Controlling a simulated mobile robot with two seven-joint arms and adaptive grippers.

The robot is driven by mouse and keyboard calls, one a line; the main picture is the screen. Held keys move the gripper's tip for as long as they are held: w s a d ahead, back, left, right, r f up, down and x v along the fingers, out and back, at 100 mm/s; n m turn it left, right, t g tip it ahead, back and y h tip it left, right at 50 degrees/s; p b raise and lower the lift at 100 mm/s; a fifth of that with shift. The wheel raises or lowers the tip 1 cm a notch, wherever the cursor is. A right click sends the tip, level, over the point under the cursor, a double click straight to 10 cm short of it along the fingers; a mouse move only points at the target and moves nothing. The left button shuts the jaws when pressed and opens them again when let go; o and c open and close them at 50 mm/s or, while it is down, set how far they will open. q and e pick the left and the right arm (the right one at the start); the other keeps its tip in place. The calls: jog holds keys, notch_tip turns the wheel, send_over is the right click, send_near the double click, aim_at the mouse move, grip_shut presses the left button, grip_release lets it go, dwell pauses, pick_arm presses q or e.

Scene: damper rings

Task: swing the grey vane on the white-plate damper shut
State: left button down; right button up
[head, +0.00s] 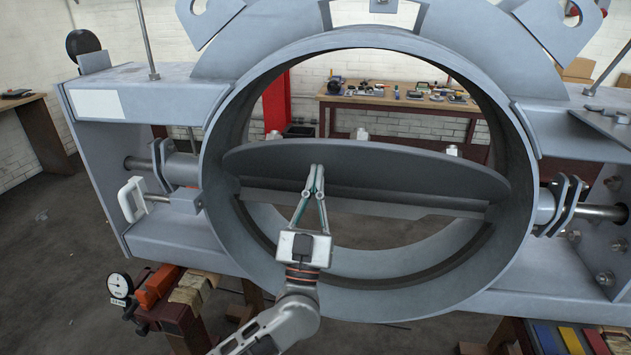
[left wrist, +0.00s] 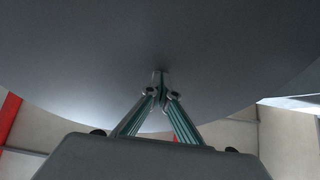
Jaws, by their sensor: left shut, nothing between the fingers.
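The grey vane (head: 420,175) sits inside the large grey damper ring (head: 222,125) and is seen nearly edge-on. Gaps show above and below it, so it stands open. The white plate (head: 97,104) is on the frame left of the ring. My left gripper (head: 318,168) reaches up in front of the ring, its fingertips together and empty against or very near the vane's face. In the left wrist view the vane (left wrist: 80,60) fills the upper picture, and the closed fingertips (left wrist: 160,75) overlap it; contact is hard to tell. My right gripper is not in view.
A white handle (head: 129,200) is on the frame left of the ring. A dial gauge (head: 119,286) and wooden blocks (head: 195,288) are at the lower left. A workbench (head: 400,103) with tools stands behind the ring. Open space shows through the ring above the vane.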

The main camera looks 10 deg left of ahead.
pick_arm(q)
jog(key=shift+x, duration=1.5)
jog(key=shift+s+r, duration=0.1)
jog(key=shift+s, duration=0.05)
jog(key=v, duration=0.8)
jog(key=shift+s+b, duration=0.25)
jog(key=shift+b, duration=0.15)
